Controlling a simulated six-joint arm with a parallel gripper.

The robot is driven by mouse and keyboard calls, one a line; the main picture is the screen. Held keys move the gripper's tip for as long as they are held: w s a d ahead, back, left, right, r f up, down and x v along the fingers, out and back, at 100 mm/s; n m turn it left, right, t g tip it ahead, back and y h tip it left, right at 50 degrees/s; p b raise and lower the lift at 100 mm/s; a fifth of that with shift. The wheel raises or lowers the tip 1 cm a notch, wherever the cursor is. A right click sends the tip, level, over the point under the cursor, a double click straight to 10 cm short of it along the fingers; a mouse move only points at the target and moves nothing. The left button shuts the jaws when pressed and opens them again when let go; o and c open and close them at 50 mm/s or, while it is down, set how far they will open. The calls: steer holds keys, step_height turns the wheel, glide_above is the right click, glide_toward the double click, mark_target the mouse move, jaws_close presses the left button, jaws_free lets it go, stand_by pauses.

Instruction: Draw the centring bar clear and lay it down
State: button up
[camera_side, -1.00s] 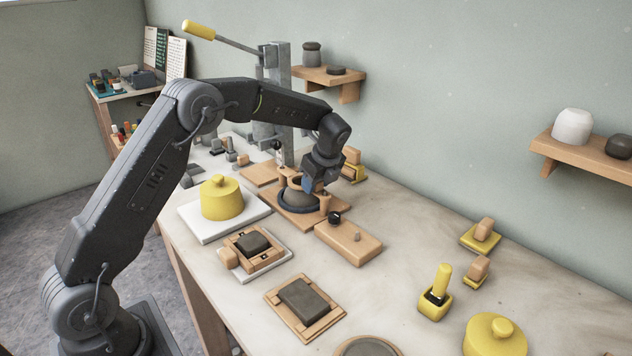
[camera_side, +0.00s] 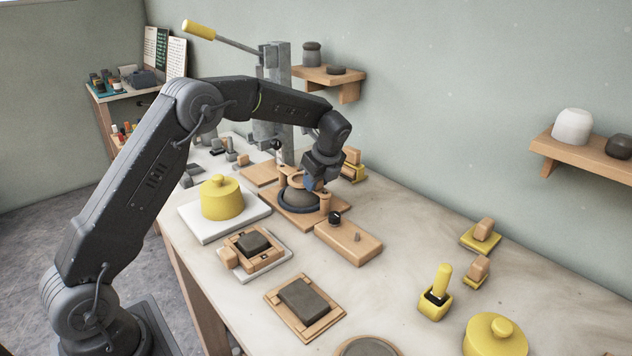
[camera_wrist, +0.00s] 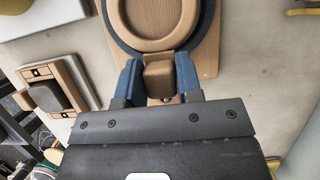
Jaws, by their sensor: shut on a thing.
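My gripper (camera_wrist: 158,80) points down over the wheel with its blue fingers shut on a small wooden block (camera_wrist: 158,78). The block seems to be part of the centring bar, whose full shape I cannot make out. In the wrist view the block lies right at the rim of a round wooden piece (camera_wrist: 160,18) with a recessed middle, above a dark blue disc (camera_wrist: 208,38). In the side view my gripper (camera_side: 312,186) is over the dark wheel (camera_side: 297,199) on its wooden board (camera_side: 275,205). Whether the bar touches anything is hidden.
A low wooden block (camera_side: 348,243) with a black knob and small peg lies in front. A yellow lidded pot (camera_side: 221,198) stands at left on a white slab (camera_side: 195,225). Framed clay slabs (camera_side: 303,296) lie nearer. Bare bench (camera_side: 400,235) shows at right.

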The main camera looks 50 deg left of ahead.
steer(key=shift+r, duration=0.65)
steer(key=shift+r, duration=0.6)
steer(key=shift+r, duration=0.95)
